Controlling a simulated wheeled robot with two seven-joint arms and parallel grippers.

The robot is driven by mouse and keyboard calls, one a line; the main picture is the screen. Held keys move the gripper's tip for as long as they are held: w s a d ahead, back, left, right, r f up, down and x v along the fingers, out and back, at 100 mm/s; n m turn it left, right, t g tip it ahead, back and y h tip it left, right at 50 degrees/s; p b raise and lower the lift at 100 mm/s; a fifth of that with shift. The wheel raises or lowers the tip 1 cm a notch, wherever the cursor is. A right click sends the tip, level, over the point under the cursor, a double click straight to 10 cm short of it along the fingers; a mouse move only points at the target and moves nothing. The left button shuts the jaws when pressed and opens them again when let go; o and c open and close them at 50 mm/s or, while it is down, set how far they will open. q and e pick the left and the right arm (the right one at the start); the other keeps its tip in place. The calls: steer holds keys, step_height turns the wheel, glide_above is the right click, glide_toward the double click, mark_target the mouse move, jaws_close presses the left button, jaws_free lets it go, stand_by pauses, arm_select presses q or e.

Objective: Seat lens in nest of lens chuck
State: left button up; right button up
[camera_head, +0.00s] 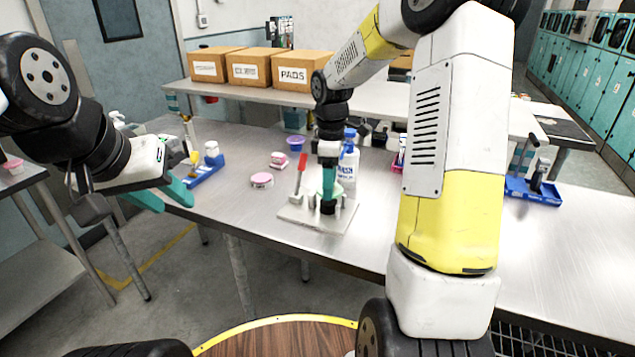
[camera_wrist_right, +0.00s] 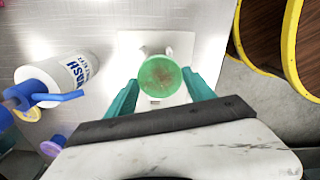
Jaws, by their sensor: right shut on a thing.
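The lens (camera_wrist_right: 161,77) shows in the right wrist view as a round, greenish, see-through disc with a brownish middle. My right gripper (camera_wrist_right: 160,88) is shut on it, one teal finger at each side. The lens chuck (camera_head: 295,213) is a pale plate on the table with short posts and a red-handled lever (camera_head: 301,172). It also shows behind the lens in the right wrist view (camera_wrist_right: 182,46). In the head view my right gripper (camera_head: 328,195) points down over the chuck. The lens hides the nest, so I cannot tell whether they touch. My left gripper (camera_head: 163,196) is open and empty at the table's left edge.
A white wash bottle (camera_head: 348,163) with a blue top stands close behind the chuck. A pink-and-white round tin (camera_head: 262,180), a small pink box (camera_head: 278,160) and a purple cup (camera_head: 296,143) stand left of it. Blue holders (camera_head: 206,172) sit at both sides. The front left table is clear.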

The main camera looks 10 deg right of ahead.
steer(key=shift+w+f, duration=0.1)
steer(key=shift+w, duration=0.5)
steer(key=shift+f, duration=1.7)
steer(key=shift+f, duration=0.2)
steer(key=o, duration=1.3)
